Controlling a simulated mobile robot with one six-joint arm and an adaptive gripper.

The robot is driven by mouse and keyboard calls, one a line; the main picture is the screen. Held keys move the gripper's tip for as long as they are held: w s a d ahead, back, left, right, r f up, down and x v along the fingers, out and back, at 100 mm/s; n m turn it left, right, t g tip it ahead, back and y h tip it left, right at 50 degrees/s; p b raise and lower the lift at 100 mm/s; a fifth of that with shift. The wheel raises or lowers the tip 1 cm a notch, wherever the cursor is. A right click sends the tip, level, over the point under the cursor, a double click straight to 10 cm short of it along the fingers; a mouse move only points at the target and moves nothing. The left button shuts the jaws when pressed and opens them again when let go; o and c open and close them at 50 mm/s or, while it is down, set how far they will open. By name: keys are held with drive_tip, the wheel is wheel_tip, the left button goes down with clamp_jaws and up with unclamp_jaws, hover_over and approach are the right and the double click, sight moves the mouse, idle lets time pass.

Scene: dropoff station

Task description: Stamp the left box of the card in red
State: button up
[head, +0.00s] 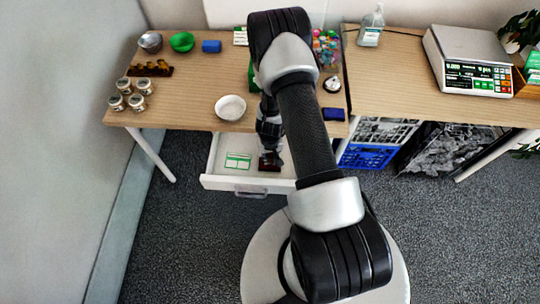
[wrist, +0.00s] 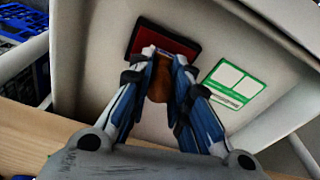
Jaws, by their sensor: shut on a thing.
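The card (head: 238,161) lies in the open white drawer, green-edged with two pale boxes; it also shows in the wrist view (wrist: 235,82), where both boxes look blank. A red ink pad (wrist: 190,45) in a dark case lies beside the card; in the head view the pad (head: 270,167) is right of the card, partly hidden by my gripper. My gripper (wrist: 165,60) is shut on a stamp (wrist: 159,88) with a brown handle and a purple-white part near its end. The stamp is at the red pad; I cannot tell whether it touches. Its face is hidden.
The drawer (head: 215,181) hangs out under the desk (head: 190,82). On the desk are a white bowl (head: 230,107), several jars (head: 127,95), a dark blue pad (head: 334,114) and a bell (head: 332,84). A blue crate (head: 362,156) stands below right. A scale (head: 470,60) is farther right.

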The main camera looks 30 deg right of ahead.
drive_tip(key=shift+f+b, duration=0.45)
drive_tip(key=shift+f, duration=0.1)
idle(1.8)
wheel_tip(320, 180, up, 7)
drive_tip(key=p, duration=0.7)
